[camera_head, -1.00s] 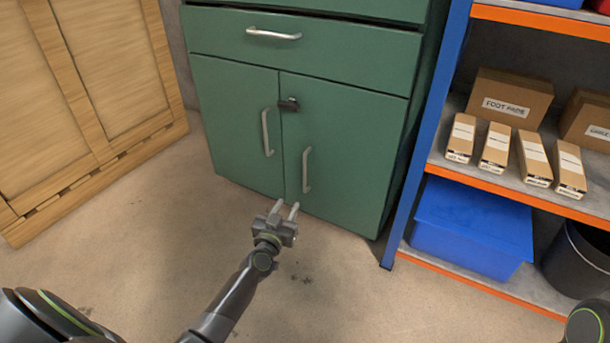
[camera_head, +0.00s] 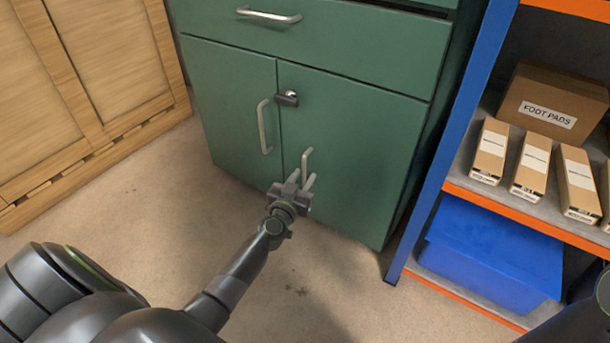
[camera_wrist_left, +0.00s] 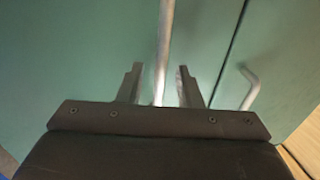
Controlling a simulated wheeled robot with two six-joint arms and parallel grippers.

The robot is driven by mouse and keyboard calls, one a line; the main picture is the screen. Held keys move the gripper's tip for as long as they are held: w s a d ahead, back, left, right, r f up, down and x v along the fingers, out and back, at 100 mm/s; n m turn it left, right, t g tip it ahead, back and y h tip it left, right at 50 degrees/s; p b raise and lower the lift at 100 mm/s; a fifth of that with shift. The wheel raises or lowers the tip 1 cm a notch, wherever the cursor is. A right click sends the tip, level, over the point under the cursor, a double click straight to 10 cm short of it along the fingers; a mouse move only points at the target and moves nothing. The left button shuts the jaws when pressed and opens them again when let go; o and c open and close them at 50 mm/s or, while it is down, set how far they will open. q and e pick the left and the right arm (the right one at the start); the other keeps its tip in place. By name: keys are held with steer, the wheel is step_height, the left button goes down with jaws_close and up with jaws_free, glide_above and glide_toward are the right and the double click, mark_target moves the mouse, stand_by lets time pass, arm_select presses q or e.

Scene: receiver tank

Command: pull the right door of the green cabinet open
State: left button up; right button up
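The green cabinet (camera_head: 315,35) stands ahead with both lower doors shut. Its right door (camera_head: 355,150) has a silver bar handle (camera_head: 305,158); the lower part is hidden behind my left gripper. My left gripper (camera_head: 303,180) is at this handle with its fingers pointing toward the door. In the left wrist view the handle (camera_wrist_left: 165,45) runs between the two spread fingers (camera_wrist_left: 158,90), with gaps beside it. The left door (camera_head: 228,110) has its own handle (camera_head: 263,128), which also shows at the right of the wrist view (camera_wrist_left: 250,88). My right gripper is not in view.
A black lock piece (camera_head: 287,98) sits at the top of the door seam. A blue-posted shelf (camera_head: 455,140) with cartons and a blue bin (camera_head: 490,255) stands close on the right. Wooden panels (camera_head: 85,80) stand on the left. The floor before the cabinet is clear.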

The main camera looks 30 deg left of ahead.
arm_select(q)
jaws_close()
steer(key=shift+s, duration=0.15)
stand_by(0.4)
